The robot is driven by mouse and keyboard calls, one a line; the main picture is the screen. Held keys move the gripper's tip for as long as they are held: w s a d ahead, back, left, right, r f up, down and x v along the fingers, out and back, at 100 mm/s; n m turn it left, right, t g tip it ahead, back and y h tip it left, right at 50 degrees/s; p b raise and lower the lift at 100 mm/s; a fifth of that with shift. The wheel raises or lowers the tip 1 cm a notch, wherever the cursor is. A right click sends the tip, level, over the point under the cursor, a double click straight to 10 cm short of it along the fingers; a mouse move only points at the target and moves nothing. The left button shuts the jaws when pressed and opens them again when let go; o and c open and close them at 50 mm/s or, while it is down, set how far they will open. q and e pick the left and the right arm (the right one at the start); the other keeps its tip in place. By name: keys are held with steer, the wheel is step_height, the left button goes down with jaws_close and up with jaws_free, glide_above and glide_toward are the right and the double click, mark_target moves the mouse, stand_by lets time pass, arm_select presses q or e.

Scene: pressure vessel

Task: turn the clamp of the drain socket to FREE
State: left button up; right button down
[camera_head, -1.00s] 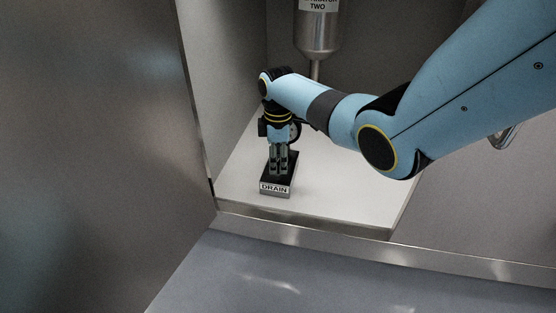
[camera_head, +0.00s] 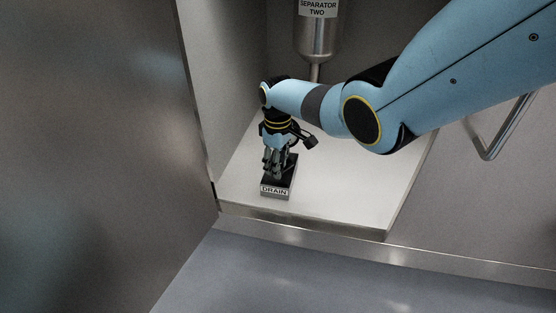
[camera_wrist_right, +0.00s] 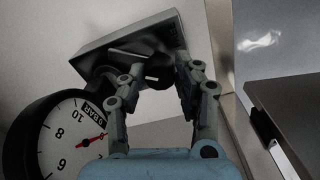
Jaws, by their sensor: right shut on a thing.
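The drain socket (camera_head: 275,191) is a dark block with a white DRAIN label, standing on the pale cabinet floor. My right gripper (camera_head: 275,168) points down onto it and hides most of its top. In the right wrist view the socket (camera_wrist_right: 128,38) is a dark box, tilted in the picture. My right gripper's fingers (camera_wrist_right: 157,82) are shut on the dark clamp (camera_wrist_right: 158,72) on it. The clamp is mostly hidden between the fingers, and I cannot read any FREE mark. My left gripper is not in view.
A round gauge (camera_wrist_right: 72,140) marked BAR sits close beside the right fingers. A vessel labelled SEPARATOR TWO (camera_head: 317,38) hangs behind. A cabinet wall (camera_head: 220,90) rises on the left. A metal handle (camera_head: 490,145) is at the right. The cabinet floor (camera_head: 350,190) right of the socket is clear.

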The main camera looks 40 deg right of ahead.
steer(key=shift+r+m, duration=0.1)
steer(key=shift+m, duration=0.8)
steer(key=m+p, duration=0.1)
steer(key=m, duration=0.2)
steer(key=shift+m, duration=0.4)
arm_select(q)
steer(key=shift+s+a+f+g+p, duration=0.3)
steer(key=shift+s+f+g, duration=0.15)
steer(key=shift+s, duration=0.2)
arm_select(e)
steer(key=m, duration=0.5)
steer(key=shift+a+m, duration=0.1)
steer(key=shift+m, duration=0.2)
steer(key=c, duration=1)
jaws_free()
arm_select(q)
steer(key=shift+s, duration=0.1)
arm_select(e)
steer(key=shift+o, duration=0.3)
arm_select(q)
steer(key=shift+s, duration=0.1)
